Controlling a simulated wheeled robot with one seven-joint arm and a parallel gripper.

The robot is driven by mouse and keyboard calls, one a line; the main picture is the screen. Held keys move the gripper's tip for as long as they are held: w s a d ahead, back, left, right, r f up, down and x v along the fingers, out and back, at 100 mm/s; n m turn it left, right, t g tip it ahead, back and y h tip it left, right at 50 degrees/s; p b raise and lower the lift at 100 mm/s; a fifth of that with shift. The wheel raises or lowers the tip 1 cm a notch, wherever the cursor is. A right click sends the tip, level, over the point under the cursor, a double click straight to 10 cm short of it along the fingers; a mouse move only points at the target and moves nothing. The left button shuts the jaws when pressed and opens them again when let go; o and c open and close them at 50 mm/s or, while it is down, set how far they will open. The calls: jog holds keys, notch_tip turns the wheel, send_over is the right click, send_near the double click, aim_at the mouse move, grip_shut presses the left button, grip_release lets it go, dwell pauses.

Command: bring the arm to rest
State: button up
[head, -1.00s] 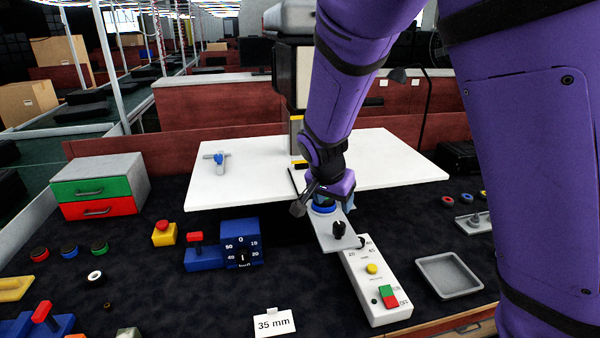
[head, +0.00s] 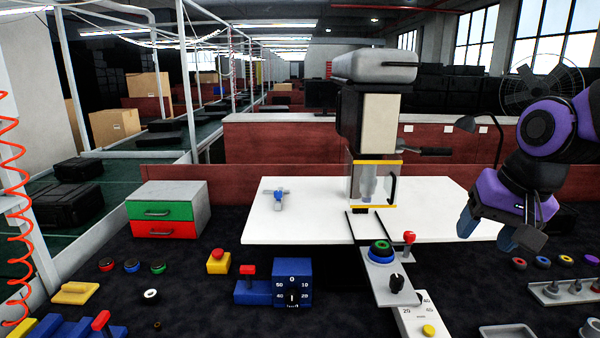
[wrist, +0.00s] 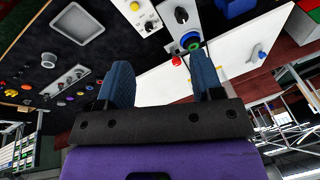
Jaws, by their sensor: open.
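My gripper (head: 490,232) is at the right in the head view, raised above the right end of the white table top (head: 290,226). It points down and to the left, with its blue fingers apart and nothing between them. In the wrist view my gripper (wrist: 163,85) shows two blue fingers spread wide with an empty gap. My purple arm is folded at the right edge of the head view. The green and blue ringed part (head: 380,252) sits on the grey bracket in front of the machine, apart from my gripper.
A press-like machine (head: 375,120) stands at the white top. A control box (head: 425,320), a blue dial box (head: 292,282), a green-and-red drawer unit (head: 170,210) and a tray with knobs (head: 560,290) are on the dark bench. A fan (head: 543,88) is behind my arm.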

jog(key=s+d+r+n+t+h, duration=0.1)
jog(key=s+r, duration=0.4)
jog(key=s, duration=0.6)
jog(key=shift+n+t+h, duration=0.3)
jog(key=shift+n+t, duration=0.2)
jog(key=shift+n, duration=0.7)
jog(key=shift+d+r, duration=0.1)
jog(key=shift+r, duration=0.05)
dwell(0.3)
